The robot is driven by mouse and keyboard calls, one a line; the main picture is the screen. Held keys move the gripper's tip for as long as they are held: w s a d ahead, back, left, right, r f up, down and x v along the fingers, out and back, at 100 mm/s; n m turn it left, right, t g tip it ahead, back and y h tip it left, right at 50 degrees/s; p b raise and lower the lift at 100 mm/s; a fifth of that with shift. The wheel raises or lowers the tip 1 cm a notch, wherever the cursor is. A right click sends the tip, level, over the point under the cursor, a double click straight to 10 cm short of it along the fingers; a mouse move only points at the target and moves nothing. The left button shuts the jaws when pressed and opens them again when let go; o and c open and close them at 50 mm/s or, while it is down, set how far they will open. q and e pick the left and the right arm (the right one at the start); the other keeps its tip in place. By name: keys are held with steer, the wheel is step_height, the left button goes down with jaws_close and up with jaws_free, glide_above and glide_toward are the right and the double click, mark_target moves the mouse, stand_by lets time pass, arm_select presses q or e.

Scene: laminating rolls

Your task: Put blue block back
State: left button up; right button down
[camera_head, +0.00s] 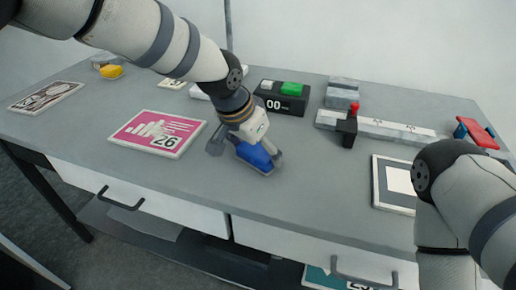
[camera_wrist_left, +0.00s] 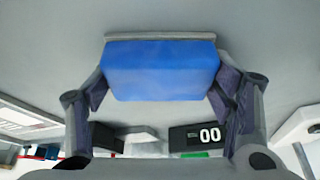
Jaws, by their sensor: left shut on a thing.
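The blue block (camera_head: 254,157) is between the fingers of my left gripper (camera_head: 247,150), low over the middle of the grey table. In the left wrist view the blue block (camera_wrist_left: 160,70) fills the space between the fingers, and my left gripper (camera_wrist_left: 160,90) is shut on it. A thin grey edge shows along the block's far side there. I cannot tell whether the block touches the table. My right arm comes in at the right, but its gripper is out of the picture.
A pink sheet marked 26 (camera_head: 157,134) lies left of the gripper. A black box with a 00 display and green button (camera_head: 283,97) stands behind. A device with a red-knobbed lever (camera_head: 348,127), a framed white panel (camera_head: 396,185) and a red-and-blue item (camera_head: 476,133) are right. The front middle is clear.

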arm_select(q)
steer(key=shift+r, duration=0.15)
steer(key=o, duration=1.2)
steer(key=shift+f, duration=0.2)
steer(key=p+v, duration=0.1)
steer(key=v, duration=1.1)
steer(key=shift+r+p, duration=0.25)
steer(key=shift+p, duration=0.15)
arm_select(e)
steer(key=shift+w+r+t, duration=0.4)
steer(key=shift+w+r, duration=0.7)
